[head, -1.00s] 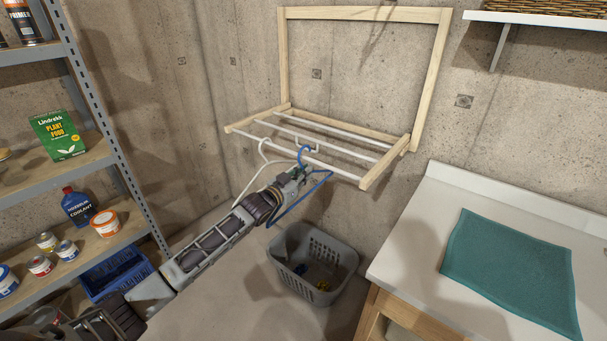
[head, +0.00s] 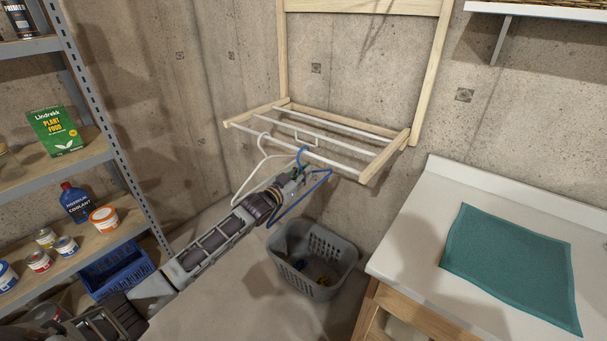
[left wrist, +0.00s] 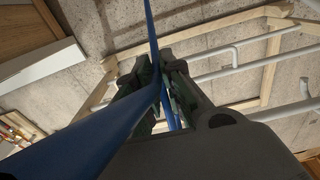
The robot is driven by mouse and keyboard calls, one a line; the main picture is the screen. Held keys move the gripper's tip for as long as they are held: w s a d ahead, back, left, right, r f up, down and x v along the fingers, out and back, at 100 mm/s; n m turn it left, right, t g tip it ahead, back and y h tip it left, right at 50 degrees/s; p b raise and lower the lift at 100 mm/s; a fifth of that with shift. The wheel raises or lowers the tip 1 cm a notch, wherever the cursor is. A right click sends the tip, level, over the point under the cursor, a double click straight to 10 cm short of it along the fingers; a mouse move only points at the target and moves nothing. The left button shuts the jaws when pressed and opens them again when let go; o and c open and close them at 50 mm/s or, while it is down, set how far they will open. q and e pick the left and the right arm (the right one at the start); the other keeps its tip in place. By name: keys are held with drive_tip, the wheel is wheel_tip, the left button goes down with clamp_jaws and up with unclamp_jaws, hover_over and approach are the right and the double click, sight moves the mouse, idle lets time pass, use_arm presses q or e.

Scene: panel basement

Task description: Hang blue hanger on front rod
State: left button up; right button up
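The blue hanger (head: 318,184) is held by my left gripper (head: 297,178) just below the wooden wall rack's white front rod (head: 334,164). Its hook points up close to that rod; I cannot tell whether it is over the rod or beside it. In the left wrist view the blue hanger (left wrist: 100,120) runs between the two fingers of the left gripper (left wrist: 162,85), which are closed on it. A white hanger (head: 262,160) hangs from the front rod, left of the blue one. My right gripper is not in view.
A grey laundry basket (head: 333,281) stands on the floor below the rack. A white counter (head: 420,245) with a teal cloth (head: 510,262) is at the right. A metal shelf (head: 85,165) with cans and boxes is at the left. More rods lie behind the front rod.

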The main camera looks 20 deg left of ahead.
use_arm(q)
drive_tip(key=o, duration=0.4)
drive_tip(key=shift+s, duration=0.1)
drive_tip(key=shift+s+a, duration=0.1)
drive_tip(key=shift+v, duration=5.8)
